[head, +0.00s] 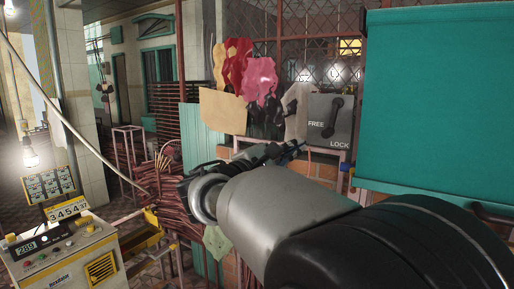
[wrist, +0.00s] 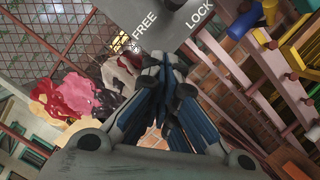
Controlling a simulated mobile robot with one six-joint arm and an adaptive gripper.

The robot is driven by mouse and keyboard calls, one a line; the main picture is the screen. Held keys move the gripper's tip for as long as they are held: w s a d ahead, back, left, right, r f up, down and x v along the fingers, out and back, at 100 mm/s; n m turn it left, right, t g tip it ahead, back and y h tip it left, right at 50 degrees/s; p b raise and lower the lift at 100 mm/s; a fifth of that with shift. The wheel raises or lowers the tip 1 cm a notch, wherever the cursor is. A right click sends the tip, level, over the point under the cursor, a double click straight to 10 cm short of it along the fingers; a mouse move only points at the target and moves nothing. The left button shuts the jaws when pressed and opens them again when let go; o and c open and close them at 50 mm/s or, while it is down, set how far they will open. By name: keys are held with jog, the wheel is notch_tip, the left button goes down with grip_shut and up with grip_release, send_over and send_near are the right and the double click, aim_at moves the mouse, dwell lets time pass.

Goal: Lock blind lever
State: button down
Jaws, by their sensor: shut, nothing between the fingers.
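The dark lever (head: 337,113) sits on a grey panel (head: 347,106) marked FREE on its left side and LOCK at lower right. The lever slants from upper right to lower left, its lower end beside the FREE lettering. In the wrist view the panel (wrist: 130,16) fills the top edge, and only a dark part there, likely the lever, shows, cut off by the frame. My gripper (head: 298,149) is shut and empty, just below and left of the panel, apart from the lever in the head view. Its blue-grey fingers (wrist: 168,80) meet in the wrist view.
A large teal blind (head: 435,95) hangs at right. Pink and red sheets (head: 258,75) hang left of the panel against a metal lattice. A yellow-and-grey machine (head: 65,255) with a number display stands at lower left. Coloured items (wrist: 270,12) show at the wrist view's right.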

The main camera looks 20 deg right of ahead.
jog(key=r+v, duration=0.1)
jog(key=v, duration=0.8)
jog(key=shift+s+a+f, duration=0.15)
jog(key=shift+s+f, duration=0.1)
jog(key=shift+f, duration=0.1)
jog(key=s+d+f+m+g+y+b, duration=0.2)
jog(key=s+d+f+y, duration=0.1)
jog(key=s+f, duration=0.5)
jog(key=s+d+f+m+g+y+b, duration=0.2)
jog(key=s+d+f+y+b, duration=0.15)
jog(key=s+f, duration=0.4)
jog(key=s+a+f+m+y+b, duration=0.1)
jog(key=s+a+f+m+y, duration=0.1)
jog(key=f, duration=0.5)
jog(key=s+a+f+m+y+b, duration=0.1)
jog(key=s+a+f+m+y, duration=0.1)
jog(key=s+a+f+y, duration=0.3)
jog(key=s+a+f+m+y+b, duration=0.2)
jog(key=s+a+f+y, duration=0.2)
jog(key=a+f, duration=0.3)
jog(key=shift+f+m, duration=0.4)
jog(key=shift+f, duration=0.45)
